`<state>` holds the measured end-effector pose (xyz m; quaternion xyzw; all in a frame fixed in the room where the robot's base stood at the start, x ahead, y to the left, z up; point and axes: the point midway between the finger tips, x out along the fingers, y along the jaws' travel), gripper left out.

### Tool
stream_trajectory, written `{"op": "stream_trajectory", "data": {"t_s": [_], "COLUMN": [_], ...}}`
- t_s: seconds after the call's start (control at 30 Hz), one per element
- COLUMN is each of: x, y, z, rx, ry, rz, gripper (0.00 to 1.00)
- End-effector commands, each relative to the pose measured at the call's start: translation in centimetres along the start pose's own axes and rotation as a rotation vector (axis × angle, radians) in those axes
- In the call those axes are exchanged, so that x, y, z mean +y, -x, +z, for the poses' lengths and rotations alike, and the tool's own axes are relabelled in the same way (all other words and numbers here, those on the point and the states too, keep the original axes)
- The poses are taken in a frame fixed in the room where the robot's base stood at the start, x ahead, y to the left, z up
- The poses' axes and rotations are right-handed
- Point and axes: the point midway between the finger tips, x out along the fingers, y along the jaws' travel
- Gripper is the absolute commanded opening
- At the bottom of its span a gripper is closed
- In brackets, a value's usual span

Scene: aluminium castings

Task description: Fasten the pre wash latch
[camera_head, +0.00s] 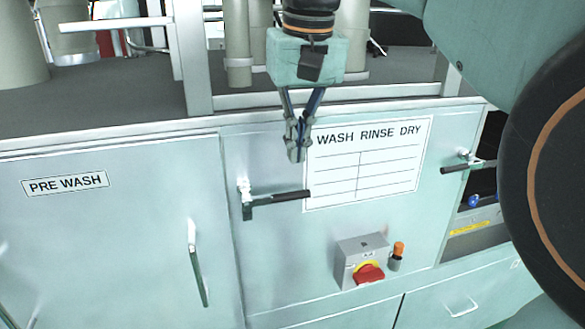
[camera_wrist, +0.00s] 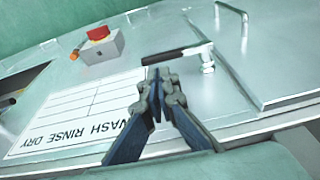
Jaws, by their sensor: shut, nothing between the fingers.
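The pre wash door (camera_head: 120,235) carries a "PRE WASH" label (camera_head: 65,184) and looks flush with the panel beside it. The latch (camera_head: 275,199) has a bright pivot beside the door's right edge and a black lever lying about level, pointing right, away from the door. In the wrist view the latch lever (camera_wrist: 178,53) lies just beyond my fingertips. My gripper (camera_head: 297,150) is shut and empty, pointing down in front of the panel, above the lever in the head view. No contact with the latch is visible.
A "WASH RINSE DRY" chart (camera_head: 366,163) is right of my gripper. A grey switch box with a red knob (camera_head: 368,272) sits below. The door's vertical handle (camera_head: 197,262) sticks out at left. Another black-handled latch (camera_head: 468,164) is at right. A frame post (camera_head: 190,55) stands above.

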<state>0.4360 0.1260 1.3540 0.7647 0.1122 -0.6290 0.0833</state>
Motion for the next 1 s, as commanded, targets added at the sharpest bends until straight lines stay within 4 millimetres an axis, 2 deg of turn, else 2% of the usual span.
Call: {"op": "stream_trajectory", "data": {"t_s": [0.03, 0.2, 0.4, 1.0], "x": [0.0, 0.0, 0.0, 0.1], "y": [-1.3, -4.5, -6.7, -7.4], "z": [0.2, 0.1, 0.0, 0.0], "rx": [-0.004, -0.003, -0.001, 0.000], "ry": [0.001, 0.001, 0.000, -0.004], "rz": [0.000, 0.000, 0.000, -0.010], "gripper": [0.00, 0.00, 0.00, 0.00]}}
